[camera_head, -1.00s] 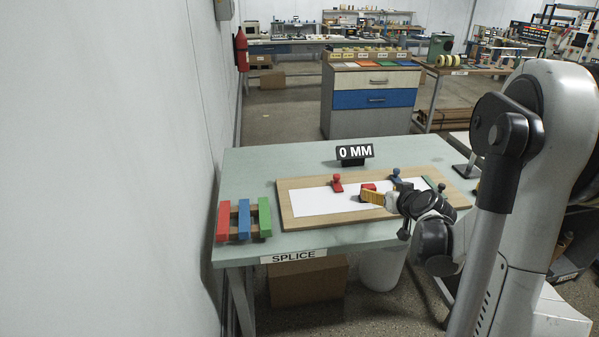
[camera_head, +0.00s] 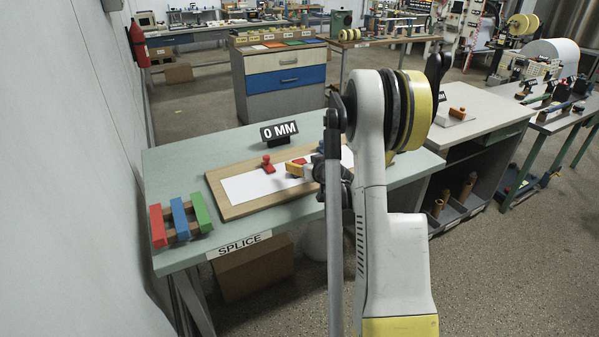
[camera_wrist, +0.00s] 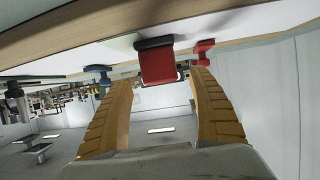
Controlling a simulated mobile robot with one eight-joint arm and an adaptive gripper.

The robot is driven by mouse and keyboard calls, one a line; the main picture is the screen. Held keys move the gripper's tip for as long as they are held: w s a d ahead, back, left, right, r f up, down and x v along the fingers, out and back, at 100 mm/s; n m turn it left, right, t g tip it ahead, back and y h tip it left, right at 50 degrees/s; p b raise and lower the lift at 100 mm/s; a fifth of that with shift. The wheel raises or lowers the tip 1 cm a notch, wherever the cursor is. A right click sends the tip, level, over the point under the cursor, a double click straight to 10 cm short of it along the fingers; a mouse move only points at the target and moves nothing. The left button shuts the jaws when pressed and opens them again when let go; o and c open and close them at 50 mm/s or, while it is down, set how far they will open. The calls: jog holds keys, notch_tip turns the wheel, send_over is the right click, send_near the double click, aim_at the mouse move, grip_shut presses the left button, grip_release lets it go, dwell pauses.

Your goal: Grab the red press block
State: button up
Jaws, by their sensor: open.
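The red press block (camera_head: 299,161) sits on the white sheet (camera_head: 250,187) on the wooden board (camera_head: 217,196), partly hidden by my gripper. In the wrist view, which looks upside down, the red block (camera_wrist: 157,66) with its dark base lies between and just beyond my fingertips. My gripper (camera_wrist: 162,80) is open, with one yellow finger toward each side of the block; contact is not clear. In the head view my gripper (camera_head: 293,169) is low over the board, and my arm hides the board's right part.
Red (camera_head: 157,226), blue (camera_head: 179,217) and green (camera_head: 201,212) bars lie on the table's left. The 0 MM sign (camera_head: 279,131) stands behind.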

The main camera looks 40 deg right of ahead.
jog(key=x, duration=0.2)
jog(key=shift+w+f, duration=0.15)
jog(key=shift+w, duration=0.15)
jog(key=c, duration=1.4)
jog(key=shift+o, duration=0.2)
